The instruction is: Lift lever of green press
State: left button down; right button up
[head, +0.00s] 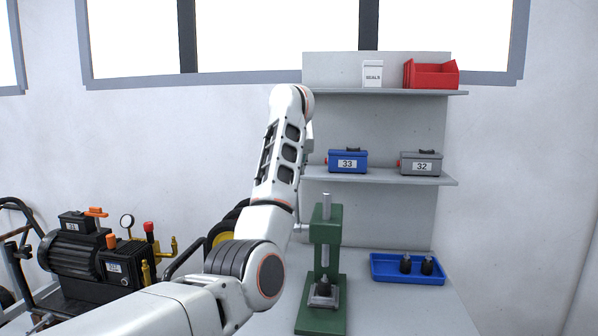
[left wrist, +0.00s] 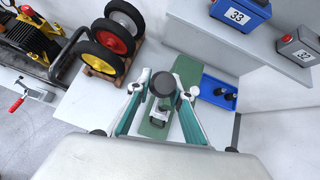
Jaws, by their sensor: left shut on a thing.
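The green press (head: 327,224) stands on the grey bench in the head view, with a metal ram on top and a small block on its base. It also shows in the left wrist view (left wrist: 187,70), partly covered by my gripper. My left gripper (left wrist: 163,88) is above the press, its two fingers closed around the lever's round black knob (left wrist: 162,83). My arm hides the gripper and most of the lever in the head view. My right gripper is in neither view.
A blue tray (head: 385,279) with black parts lies right of the press. A shelf above holds blue box 33 (head: 348,161) and grey box 32 (head: 421,163). A black pump machine (head: 75,250) stands left.

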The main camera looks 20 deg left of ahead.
pick_arm(q)
jog(key=shift+r, duration=0.1)
dwell(0.4)
jog(key=c, duration=1.8)
grip_release()
jog(key=shift+w, duration=0.2)
jog(key=v, duration=1.2)
